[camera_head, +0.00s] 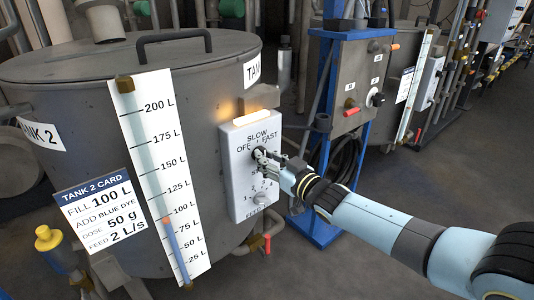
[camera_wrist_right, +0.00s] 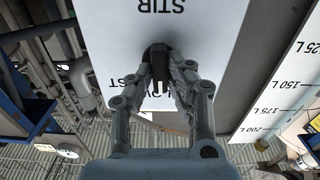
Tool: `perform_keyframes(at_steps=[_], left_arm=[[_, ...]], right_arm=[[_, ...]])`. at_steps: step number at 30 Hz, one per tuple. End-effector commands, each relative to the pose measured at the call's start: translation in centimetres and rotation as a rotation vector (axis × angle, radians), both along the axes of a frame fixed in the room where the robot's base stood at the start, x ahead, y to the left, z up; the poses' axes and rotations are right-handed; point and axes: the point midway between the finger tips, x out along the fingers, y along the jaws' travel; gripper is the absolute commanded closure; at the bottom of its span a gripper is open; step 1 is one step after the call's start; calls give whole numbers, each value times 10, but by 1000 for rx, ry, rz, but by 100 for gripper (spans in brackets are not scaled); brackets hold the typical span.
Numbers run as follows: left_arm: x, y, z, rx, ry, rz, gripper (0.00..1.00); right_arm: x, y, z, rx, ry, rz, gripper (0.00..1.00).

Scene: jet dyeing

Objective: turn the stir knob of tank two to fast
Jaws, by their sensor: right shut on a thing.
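Tank two (camera_head: 70,100) is the large grey tank at the left, with a TANK 2 label. A white control box (camera_head: 243,190) is on its right side, marked SLOW, OFF and FAST around a black stir knob (camera_head: 256,152). My right gripper (camera_head: 263,157) is shut on this knob. The right wrist view shows the knob (camera_wrist_right: 157,50) between my gripper's fingertips (camera_wrist_right: 160,68), below the upside-down word STIR. The fingers hide much of the dial, and I cannot tell which mark the knob points to. My left gripper is not in view.
A lit amber lamp (camera_head: 252,117) is above the dial. A feed knob (camera_head: 261,199) is low on the box. A level scale (camera_head: 160,170) and a tank 2 card (camera_head: 100,215) are to the left. A blue-framed control panel (camera_head: 358,80) stands to the right.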

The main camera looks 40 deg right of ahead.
Motion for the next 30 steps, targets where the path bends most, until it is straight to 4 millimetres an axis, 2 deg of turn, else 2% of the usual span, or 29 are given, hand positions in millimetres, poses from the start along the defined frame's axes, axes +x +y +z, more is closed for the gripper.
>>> perform_keyframes(at_steps=[18, 30], left_arm=[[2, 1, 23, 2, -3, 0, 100], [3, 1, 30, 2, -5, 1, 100]], right_arm=[[0, -2, 0, 578, 47, -2, 100], [-1, -3, -2, 849, 69, -2, 100]])
